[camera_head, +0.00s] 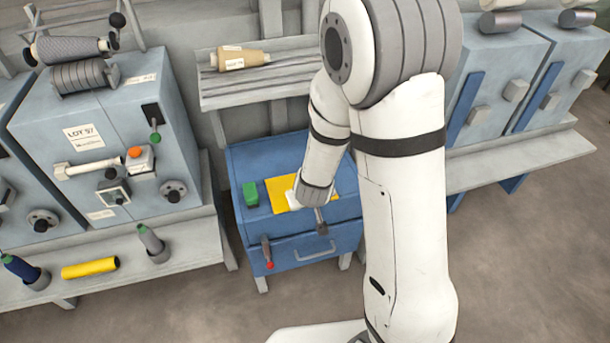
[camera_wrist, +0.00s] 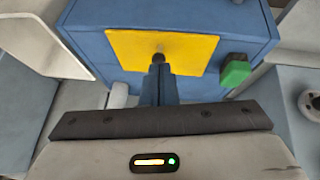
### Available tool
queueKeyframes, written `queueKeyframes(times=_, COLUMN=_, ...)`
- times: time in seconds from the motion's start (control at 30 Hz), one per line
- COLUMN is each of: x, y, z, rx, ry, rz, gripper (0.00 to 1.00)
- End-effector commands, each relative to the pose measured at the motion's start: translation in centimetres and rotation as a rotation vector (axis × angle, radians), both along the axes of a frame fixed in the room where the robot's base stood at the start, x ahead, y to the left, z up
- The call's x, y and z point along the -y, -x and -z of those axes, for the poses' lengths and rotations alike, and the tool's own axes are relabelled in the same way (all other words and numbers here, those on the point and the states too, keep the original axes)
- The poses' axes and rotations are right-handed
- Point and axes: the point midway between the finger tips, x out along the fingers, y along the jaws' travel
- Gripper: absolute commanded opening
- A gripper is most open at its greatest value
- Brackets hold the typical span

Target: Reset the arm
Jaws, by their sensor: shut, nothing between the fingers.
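My arm (camera_head: 402,200) stands in the right middle of the head view, with its forearm reaching down over the blue cabinet. My gripper (camera_head: 321,230) is at the front edge of the cabinet's top. It is shut and empty. In the wrist view the closed fingers (camera_wrist: 158,62) point toward the yellow sheet (camera_wrist: 190,48) on the cabinet (camera_wrist: 95,18). I cannot tell whether the fingertips touch anything. Part of the yellow sheet is hidden behind my arm in the head view.
A green block (camera_head: 250,194) lies beside the yellow sheet. A red-tipped tool (camera_head: 267,251) hangs at the cabinet's front. Left, a grey-blue machine (camera_head: 100,135) stands behind a bench with a yellow tube (camera_head: 90,268). The front floor is free.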

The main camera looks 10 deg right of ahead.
Motion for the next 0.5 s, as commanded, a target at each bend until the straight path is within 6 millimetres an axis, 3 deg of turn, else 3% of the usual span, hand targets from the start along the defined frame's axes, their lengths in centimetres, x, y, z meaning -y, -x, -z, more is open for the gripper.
queueKeyframes(times=0.27, x=0.0, y=0.2, z=-0.6, rx=-0.002, ry=-0.009, rz=0.000, gripper=0.00)
queueKeyframes(times=0.37, x=-0.1, y=0.4, z=-2.7, rx=-0.012, ry=-0.047, rz=0.003, gripper=0.00)
queueKeyframes(times=0.5, x=0.1, y=1.8, z=-7.9, rx=-0.052, ry=-0.131, rz=0.011, gripper=0.00)
